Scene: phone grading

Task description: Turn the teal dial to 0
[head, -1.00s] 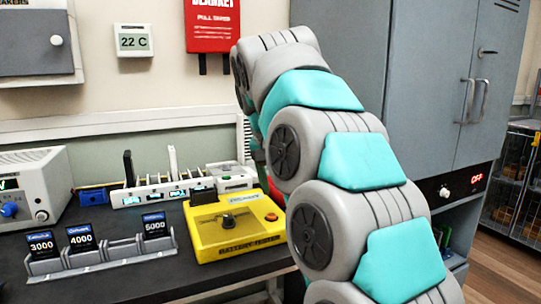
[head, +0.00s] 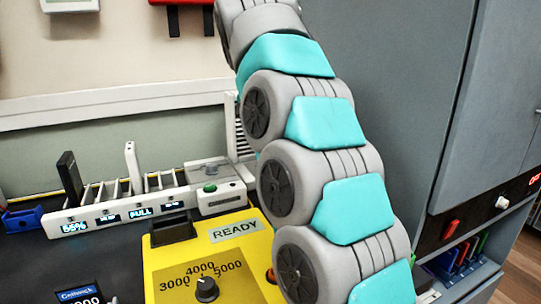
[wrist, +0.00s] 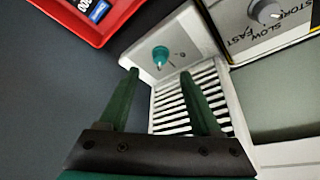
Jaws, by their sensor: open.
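The teal dial (wrist: 160,55) is a small round knob on the white panel of a box with a slatted vent, in the wrist view. Small marks, one like a 0, are printed to its right; its exact pointing is too small to tell. My gripper (wrist: 158,74) is open and empty, with its two dark green fingers apart over the vented box. The dial shows just beyond and between the fingertips; I cannot tell how far below them it is. In the head view my arm covers the dial and the gripper.

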